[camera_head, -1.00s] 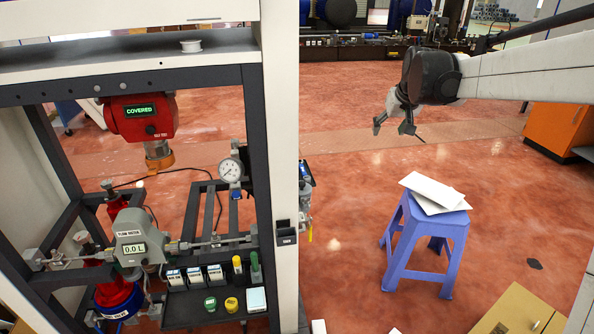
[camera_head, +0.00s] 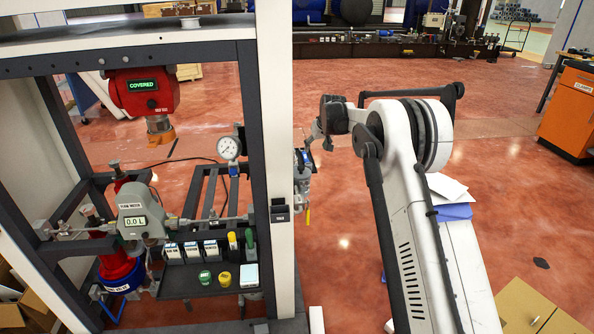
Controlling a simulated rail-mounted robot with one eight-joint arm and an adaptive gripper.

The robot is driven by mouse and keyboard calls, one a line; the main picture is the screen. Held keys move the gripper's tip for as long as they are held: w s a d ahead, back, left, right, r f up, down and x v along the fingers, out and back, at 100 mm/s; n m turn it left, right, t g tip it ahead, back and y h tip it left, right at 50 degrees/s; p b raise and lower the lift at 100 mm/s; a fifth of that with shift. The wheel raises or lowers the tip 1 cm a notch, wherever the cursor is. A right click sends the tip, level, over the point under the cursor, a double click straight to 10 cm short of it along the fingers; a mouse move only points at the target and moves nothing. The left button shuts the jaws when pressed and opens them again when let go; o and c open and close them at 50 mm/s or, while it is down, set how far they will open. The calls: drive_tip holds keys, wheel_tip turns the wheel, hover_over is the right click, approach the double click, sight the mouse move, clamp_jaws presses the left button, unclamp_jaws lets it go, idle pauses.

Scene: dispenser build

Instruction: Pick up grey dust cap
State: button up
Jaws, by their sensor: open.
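A small pale grey round piece (camera_head: 190,23) sits on the top shelf of the rack at the upper left. It looks like a cap, but I cannot tell for certain that it is the grey dust cap. My gripper (camera_head: 318,138) is just right of the rack's front post, well below and to the right of that piece. Its fingers are small, point downward and are open, and I see nothing held between them. They are partly lost against fittings behind.
The rack (camera_head: 274,150) stands at left, with a red "COVERED" unit (camera_head: 142,92), a flow meter (camera_head: 138,215), a gauge (camera_head: 229,148) and a lower tray (camera_head: 190,285). Red floor lies open beyond.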

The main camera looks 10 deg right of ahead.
sight(309, 164)
drive_tip(key=b+x, duration=0.4)
drive_tip(key=x, duration=1)
drive_tip(key=shift+w+a+f, duration=0.1)
drive_tip(key=shift+w+f, duration=0.05)
drive_tip(key=shift+c, duration=0.3)
drive_tip(key=c, duration=0.8)
